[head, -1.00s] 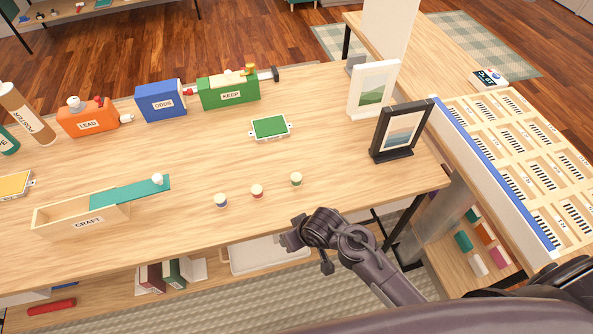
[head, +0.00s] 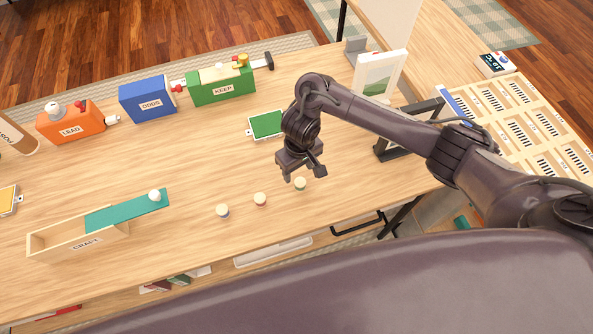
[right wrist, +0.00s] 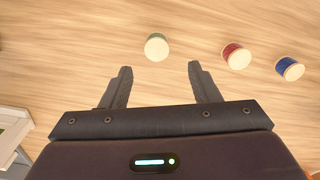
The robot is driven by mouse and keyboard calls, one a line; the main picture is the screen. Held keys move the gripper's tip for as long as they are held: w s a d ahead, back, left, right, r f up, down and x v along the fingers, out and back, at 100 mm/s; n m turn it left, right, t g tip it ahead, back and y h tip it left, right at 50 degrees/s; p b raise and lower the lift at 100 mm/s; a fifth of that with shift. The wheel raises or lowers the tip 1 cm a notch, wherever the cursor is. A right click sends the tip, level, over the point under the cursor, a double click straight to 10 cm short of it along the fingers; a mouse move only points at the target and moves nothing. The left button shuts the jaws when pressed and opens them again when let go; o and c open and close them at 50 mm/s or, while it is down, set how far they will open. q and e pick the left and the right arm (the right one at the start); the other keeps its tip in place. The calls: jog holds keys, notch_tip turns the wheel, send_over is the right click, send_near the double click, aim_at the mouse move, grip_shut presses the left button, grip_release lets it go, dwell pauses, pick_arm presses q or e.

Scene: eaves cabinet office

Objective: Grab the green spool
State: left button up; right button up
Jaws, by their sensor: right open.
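The green spool (head: 300,184) stands upright on the desk, the rightmost of three small spools with pale tops. It also shows in the right wrist view (right wrist: 156,47), just beyond the fingertips and roughly centred between them. My right gripper (head: 303,174) is open and empty, pointing down above the desk close to the green spool. Its two fingers also show in the right wrist view (right wrist: 160,68). Nothing is between them. My left gripper is not in view.
The red spool (head: 260,199) and blue spool (head: 222,211) stand left of the green one. A green-topped tray (head: 265,125) lies behind. A dark frame (head: 395,149) stands right, partly behind my arm. A craft box (head: 80,240) is at left.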

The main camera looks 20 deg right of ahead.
aim_at(300, 181)
jog(key=shift+d+f+b, duration=0.3)
jog(key=shift+d, duration=0.1)
jog(key=shift+s+a+f+b, duration=0.1)
jog(key=shift+s+f+b, duration=0.1)
jog(key=shift+f+b, duration=0.4)
jog(key=shift+s+f+b, duration=0.2)
jog(key=shift+f+b, duration=0.25)
jog(key=shift+f, duration=0.15)
notch_tip(300, 181, down, 3)
jog(key=shift+w+a+f+b, duration=0.1)
jog(key=shift+w+f+b, duration=0.1)
jog(key=shift+b, duration=0.25)
jog(key=shift+f, duration=0.4)
jog(key=c, duration=1.1)
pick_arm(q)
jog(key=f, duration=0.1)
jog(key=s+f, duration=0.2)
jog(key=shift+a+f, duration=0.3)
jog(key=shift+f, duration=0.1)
pick_arm(e)
jog(key=shift+o, duration=0.2)
